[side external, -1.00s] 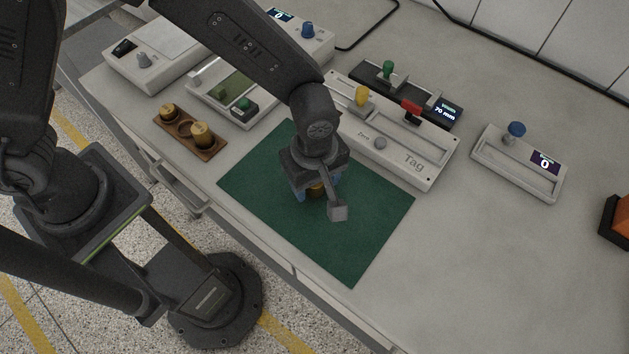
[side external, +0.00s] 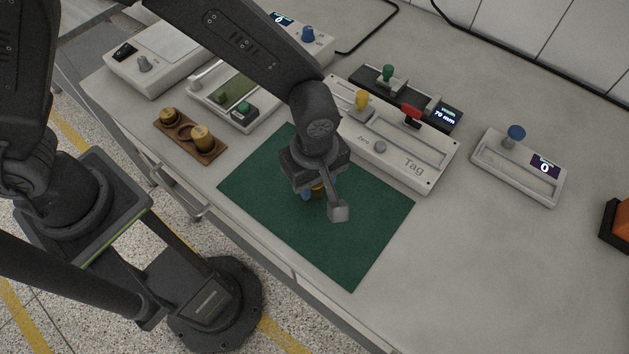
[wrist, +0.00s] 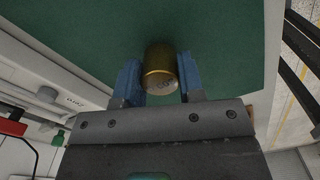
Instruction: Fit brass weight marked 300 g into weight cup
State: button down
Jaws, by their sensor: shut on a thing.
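My gripper (side external: 312,194) is over the green mat (side external: 350,245), its two blue fingers (wrist: 158,76) on either side of a brass weight. It is shut on this brass weight (wrist: 160,66), a short cylinder with a mark on its end face too small to read surely. In the side view only a sliver of the weight (side external: 318,189) shows under the gripper. A wooden block (side external: 182,131) at the left has an empty round socket between two other brass weights, one (side external: 169,116) and another (side external: 202,138). I cannot tell which part is the weight cup.
More white devices stand at the back left (side external: 160,50) and right (side external: 517,165).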

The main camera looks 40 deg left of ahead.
notch_tip(320, 180, up, 3)
jog(key=shift+r, duration=0.1)
jog(key=w+a+r, duration=0.4)
jog(key=w+a, duration=0.1)
jog(key=a, duration=0.8)
jog(key=w+a+r, duration=0.4)
jog(key=a, duration=0.9)
jog(key=w+a+r, duration=0.5)
jog(key=a, duration=0.8)
jog(key=w+d+f, duration=0.2)
jog(key=d, duration=0.1)
jog(key=w+d+f, duration=0.1)
jog(key=d+f, duration=0.1)
jog(key=d, duration=0.1)
jog(key=w+d+f, duration=0.2)
jog(key=d+f, duration=0.1)
jog(key=shift+w+d, duration=0.2)
jog(key=shift+w, duration=0.15)
jog(key=shift+f, duration=2.1)
jog(key=shift+f, duration=0.15)
jog(key=c, duration=0.7)
grip_release()
jog(key=shift+c, duration=0.2)
